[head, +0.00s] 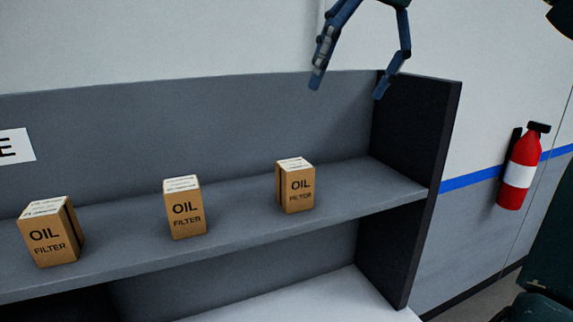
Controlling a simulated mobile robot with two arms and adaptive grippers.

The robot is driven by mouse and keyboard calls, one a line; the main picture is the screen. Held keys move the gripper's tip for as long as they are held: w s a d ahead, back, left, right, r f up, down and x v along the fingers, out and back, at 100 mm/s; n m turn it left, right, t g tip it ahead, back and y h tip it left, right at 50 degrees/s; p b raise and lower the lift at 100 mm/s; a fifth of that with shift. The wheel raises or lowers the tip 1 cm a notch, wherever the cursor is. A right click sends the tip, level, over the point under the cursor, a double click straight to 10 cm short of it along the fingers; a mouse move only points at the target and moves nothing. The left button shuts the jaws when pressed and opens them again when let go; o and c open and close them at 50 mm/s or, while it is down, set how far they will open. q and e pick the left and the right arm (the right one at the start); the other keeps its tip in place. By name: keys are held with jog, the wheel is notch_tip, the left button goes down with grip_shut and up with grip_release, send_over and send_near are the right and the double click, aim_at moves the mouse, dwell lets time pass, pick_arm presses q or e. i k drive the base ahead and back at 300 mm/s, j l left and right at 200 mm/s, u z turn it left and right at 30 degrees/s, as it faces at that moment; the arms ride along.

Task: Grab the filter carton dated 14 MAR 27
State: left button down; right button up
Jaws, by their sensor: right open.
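Three brown cartons marked OIL FILTER stand upright and apart on the grey shelf (240,222): a left carton (52,240), a middle carton (186,214) and a right carton (297,193). Each has a white label on its top, but the print is too small to read, so I cannot tell which is dated 14 MAR 27. My right gripper (348,87) is open and empty, fingers pointing down. It shows above and to the right of the right carton, near the top edge of the back panel, and touches no carton. My left gripper is not in view.
A dark side panel (416,170) closes the shelf's right end. A sign (14,146), cut off by the frame, is on the back panel at left. A lighter surface (310,300) lies below the shelf. A red fire extinguisher (519,170) hangs on the wall at right.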

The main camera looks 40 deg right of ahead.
aim_at(295, 177)
jog(key=k+l, duration=1.05)
jog(key=k, duration=0.25)
